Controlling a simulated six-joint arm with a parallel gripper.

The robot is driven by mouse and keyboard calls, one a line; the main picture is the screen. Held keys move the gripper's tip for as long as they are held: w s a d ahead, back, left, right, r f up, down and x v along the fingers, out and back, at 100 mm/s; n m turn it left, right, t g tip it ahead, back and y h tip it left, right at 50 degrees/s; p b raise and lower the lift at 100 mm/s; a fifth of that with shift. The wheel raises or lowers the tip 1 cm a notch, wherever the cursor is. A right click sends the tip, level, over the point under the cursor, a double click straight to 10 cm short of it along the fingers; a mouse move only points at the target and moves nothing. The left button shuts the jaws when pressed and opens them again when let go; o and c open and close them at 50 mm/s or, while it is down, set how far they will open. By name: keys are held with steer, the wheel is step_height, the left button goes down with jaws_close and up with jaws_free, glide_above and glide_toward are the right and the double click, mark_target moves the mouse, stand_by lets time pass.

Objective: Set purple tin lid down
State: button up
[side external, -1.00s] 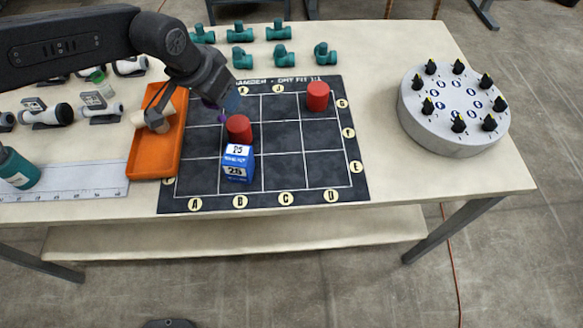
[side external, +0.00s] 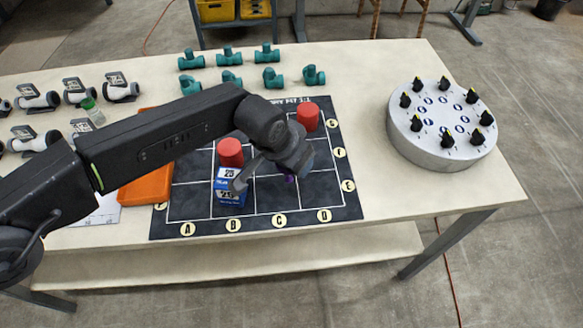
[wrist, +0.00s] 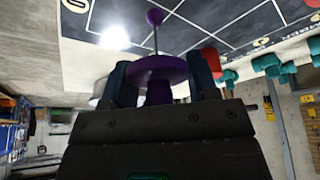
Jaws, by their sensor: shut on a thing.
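My gripper (wrist: 160,72) is shut on the purple tin lid (wrist: 158,66), which shows in the wrist view as a purple disc with a thicker purple stub between the dark blue fingers. A thin rod with a purple ball at its end extends from the disc. In the side view only a small purple part (side external: 289,178) shows under my gripper (side external: 291,170), over the right part of the dark gridded mat (side external: 334,205). My wrist hides most of the lid there. I cannot tell whether the lid touches the mat.
Blue box (side external: 229,198) and red cylinder (side external: 230,153) stand left of my gripper; another red cylinder (side external: 307,117) stands behind. An orange tray (side external: 146,188) is partly behind my arm. Teal fittings (side external: 272,78) line the back. A round grey knob panel (side external: 440,150) is at right.

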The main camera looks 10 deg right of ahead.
steer(key=shift+f, duration=2)
steer(key=shift+f, duration=0.1)
steer(key=o, duration=0.9)
steer(key=shift+r, duration=0.3)
steer(key=v, duration=1.1)
steer(key=shift+a+r, duration=0.15)
steer(key=shift+r, duration=0.1)
steer(key=shift+s, duration=0.1)
